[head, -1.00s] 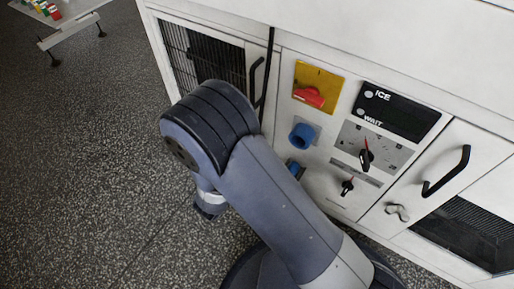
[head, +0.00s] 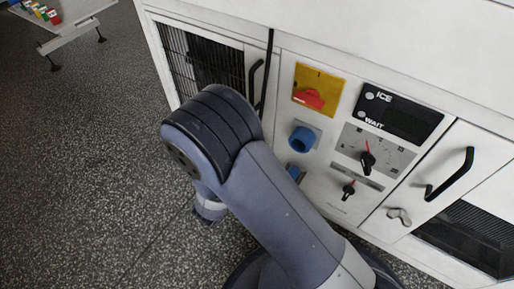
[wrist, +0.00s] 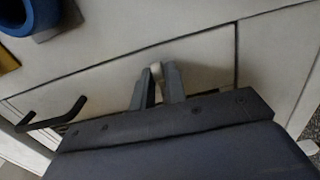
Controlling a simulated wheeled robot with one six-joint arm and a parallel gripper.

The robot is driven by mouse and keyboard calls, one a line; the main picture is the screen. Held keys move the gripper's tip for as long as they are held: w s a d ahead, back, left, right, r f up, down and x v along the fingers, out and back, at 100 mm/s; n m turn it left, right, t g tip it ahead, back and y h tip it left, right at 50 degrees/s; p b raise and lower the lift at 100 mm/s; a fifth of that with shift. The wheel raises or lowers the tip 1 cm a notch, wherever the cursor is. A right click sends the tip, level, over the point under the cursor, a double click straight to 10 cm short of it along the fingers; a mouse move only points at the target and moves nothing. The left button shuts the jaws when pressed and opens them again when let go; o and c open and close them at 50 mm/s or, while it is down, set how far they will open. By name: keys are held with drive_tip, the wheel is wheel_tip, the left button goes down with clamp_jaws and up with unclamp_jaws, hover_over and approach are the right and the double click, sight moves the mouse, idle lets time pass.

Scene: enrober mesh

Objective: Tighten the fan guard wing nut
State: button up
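A silver wing nut (head: 399,216) sits on the right door of the white machine, below a black handle, in the head view. My gripper is hidden behind my own arm there. In the wrist view my gripper (wrist: 156,80) points at a white panel, its two grey fingers a small gap apart. A small pale rounded thing (wrist: 156,70) shows between the fingertips. I cannot tell whether it is a wing nut or whether the fingers touch it.
The machine front carries a red switch on a yellow plate (head: 331,82), a blue socket (head: 302,138), knobs and a display (head: 399,113). A left door handle (wrist: 52,117) and the blue socket (wrist: 45,14) show in the wrist view. Open speckled floor (head: 90,170) lies left.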

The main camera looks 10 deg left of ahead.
drive_tip(key=o, duration=0.4)
drive_tip(key=shift+s, duration=0.1)
drive_tip(key=p+v, duration=0.3)
drive_tip(key=v, duration=0.7)
drive_tip(key=shift+s, duration=0.3)
drive_tip(key=shift+a, duration=0.1)
drive_tip(key=b+x, duration=0.3)
drive_tip(key=x, duration=0.8)
drive_tip(key=shift+a, duration=0.1)
